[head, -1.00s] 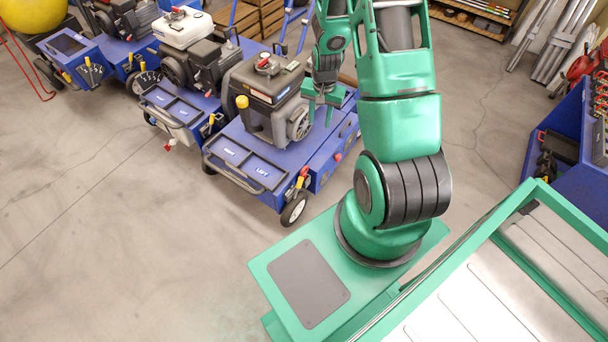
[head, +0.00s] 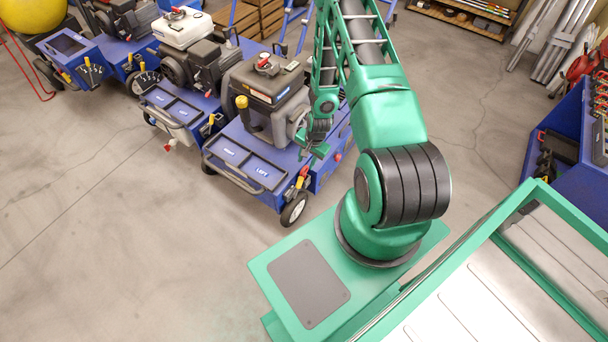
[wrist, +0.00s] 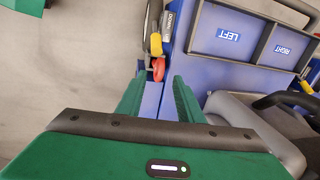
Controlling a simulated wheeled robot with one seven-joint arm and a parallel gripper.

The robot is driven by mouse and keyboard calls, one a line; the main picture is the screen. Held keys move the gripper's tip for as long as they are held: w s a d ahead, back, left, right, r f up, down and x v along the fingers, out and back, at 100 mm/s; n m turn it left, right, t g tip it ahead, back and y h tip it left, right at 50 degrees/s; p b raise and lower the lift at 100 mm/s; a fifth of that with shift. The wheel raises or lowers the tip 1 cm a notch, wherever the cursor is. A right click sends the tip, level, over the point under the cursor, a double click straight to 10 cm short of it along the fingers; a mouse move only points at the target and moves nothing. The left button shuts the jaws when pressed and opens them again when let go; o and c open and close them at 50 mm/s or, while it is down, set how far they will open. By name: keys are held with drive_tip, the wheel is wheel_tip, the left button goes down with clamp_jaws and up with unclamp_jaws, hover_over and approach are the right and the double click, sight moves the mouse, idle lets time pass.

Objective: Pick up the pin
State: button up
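No loose pin shows clearly. A small red piece (wrist: 158,68), which may be the pin or its handle, sits beside a yellow-gripped lever (wrist: 154,43) at the blue machine's front corner. The lever shows yellow and red in the head view (head: 301,178). My gripper (wrist: 158,88) is open, with blue machine body visible between its green fingers. The red piece lies just beyond the fingertips, roughly in line with the gap. In the head view my gripper (head: 314,150) hangs over the machine's right side, and its fingers are small there.
Two shallow trays labelled LEFT (wrist: 229,35) and RIGHT (wrist: 284,50) look empty. The machine's engine (head: 268,95) stands close to my gripper. Similar machines (head: 185,95) stand to the left. The concrete floor (head: 130,240) in front is clear.

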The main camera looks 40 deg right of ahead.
sight(303, 169)
drive_tip(key=shift+w+a+f, duration=0.1)
drive_tip(key=shift+w+f, duration=0.1)
drive_tip(key=shift+f, duration=0.85)
drive_tip(key=shift+w+a+f, duration=0.15)
drive_tip(key=shift+f, duration=0.9)
drive_tip(key=shift+w+a+f, duration=0.1)
drive_tip(key=shift+w+f, duration=0.1)
drive_tip(key=shift+f, duration=0.85)
clamp_jaws()
